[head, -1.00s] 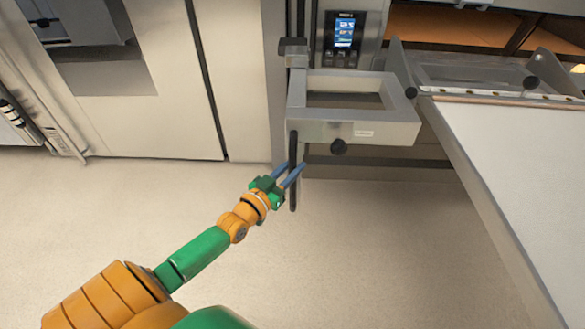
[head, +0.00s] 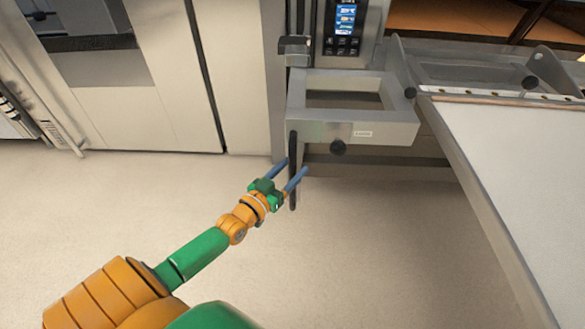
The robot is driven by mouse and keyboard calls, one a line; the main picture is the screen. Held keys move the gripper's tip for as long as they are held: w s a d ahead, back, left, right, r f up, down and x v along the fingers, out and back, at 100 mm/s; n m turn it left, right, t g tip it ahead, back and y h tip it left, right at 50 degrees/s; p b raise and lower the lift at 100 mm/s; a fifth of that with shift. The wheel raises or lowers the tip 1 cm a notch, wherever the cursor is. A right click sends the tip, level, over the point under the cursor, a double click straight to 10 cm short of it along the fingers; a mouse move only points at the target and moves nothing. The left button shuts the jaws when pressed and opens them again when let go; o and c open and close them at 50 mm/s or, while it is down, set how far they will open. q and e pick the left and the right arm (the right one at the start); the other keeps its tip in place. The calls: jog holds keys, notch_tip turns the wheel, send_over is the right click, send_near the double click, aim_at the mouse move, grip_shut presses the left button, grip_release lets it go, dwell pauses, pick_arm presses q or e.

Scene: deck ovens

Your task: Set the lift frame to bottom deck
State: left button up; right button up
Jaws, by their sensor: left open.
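The lift frame (head: 352,131) is a grey metal box-shaped frame with an open top, mounted on the oven front. A dark vertical bar (head: 293,190) hangs down at the frame's left corner. My left gripper (head: 293,168) is open, its two blue fingers apart on either side of the bar's lower part in this view. I cannot tell whether they touch it. My right gripper is not in view.
A control panel (head: 345,22) with a lit screen is above the frame. A loader with a pale flat surface (head: 520,150) and raised metal sides stands at the right. Steel cabinet doors (head: 170,80) are at the left. The floor (head: 350,260) below is clear.

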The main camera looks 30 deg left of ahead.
pick_arm(q)
jog(key=s+p, duration=0.1)
jog(key=s, duration=0.5)
jog(key=shift+s+a+r+p, duration=0.1)
jog(key=shift+s+a+p, duration=0.05)
jog(key=shift+p, duration=0.2)
jog(key=shift+s, duration=0.15)
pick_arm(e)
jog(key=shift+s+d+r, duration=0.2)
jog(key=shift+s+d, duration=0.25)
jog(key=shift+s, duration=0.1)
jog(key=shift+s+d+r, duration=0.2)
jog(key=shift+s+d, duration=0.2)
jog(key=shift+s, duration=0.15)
